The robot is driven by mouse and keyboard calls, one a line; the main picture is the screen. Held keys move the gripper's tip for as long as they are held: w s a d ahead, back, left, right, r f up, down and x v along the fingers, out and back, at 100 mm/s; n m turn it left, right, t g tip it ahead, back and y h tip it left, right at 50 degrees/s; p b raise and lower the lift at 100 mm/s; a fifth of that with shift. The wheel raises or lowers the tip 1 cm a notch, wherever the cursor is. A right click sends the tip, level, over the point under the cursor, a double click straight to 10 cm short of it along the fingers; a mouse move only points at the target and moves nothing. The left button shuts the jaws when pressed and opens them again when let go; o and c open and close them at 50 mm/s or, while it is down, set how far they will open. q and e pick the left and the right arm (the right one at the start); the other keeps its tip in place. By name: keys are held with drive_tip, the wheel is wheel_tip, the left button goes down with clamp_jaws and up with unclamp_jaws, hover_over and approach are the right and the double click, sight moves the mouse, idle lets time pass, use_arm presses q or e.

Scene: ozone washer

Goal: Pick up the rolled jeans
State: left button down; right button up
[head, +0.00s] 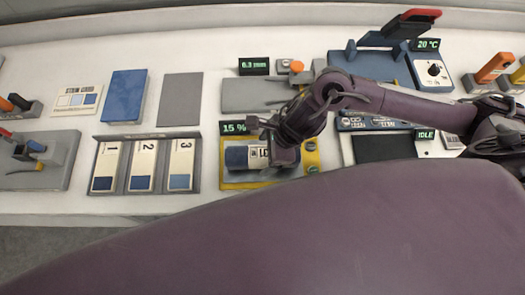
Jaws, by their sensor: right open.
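The rolled jeans (237,156) are a dark blue roll with a white numbered tag (258,157), lying on a grey and yellow tray (240,184) at the middle of the bench. My right gripper (268,140) is open at the right end of the roll, close above it, with a finger partly covering that end. I cannot tell whether it touches the roll. My left gripper is out of view.
A display reading 15 % (239,127) stands just behind the roll. A rack with three numbered cards (143,165) is to the left. A blue pad (125,96) and a grey pad (180,98) lie behind it. A dial box (433,71) stands at the back right.

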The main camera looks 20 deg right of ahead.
sight(264, 152)
drive_tip(key=shift+w+a+f, duration=0.1)
drive_tip(key=shift+a+f, duration=0.05)
drive_tip(key=shift+f, duration=0.35)
drive_tip(key=c, duration=1.4)
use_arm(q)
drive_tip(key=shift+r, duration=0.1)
use_arm(e)
drive_tip(key=shift+c, duration=0.2)
drive_tip(key=shift+r, duration=0.15)
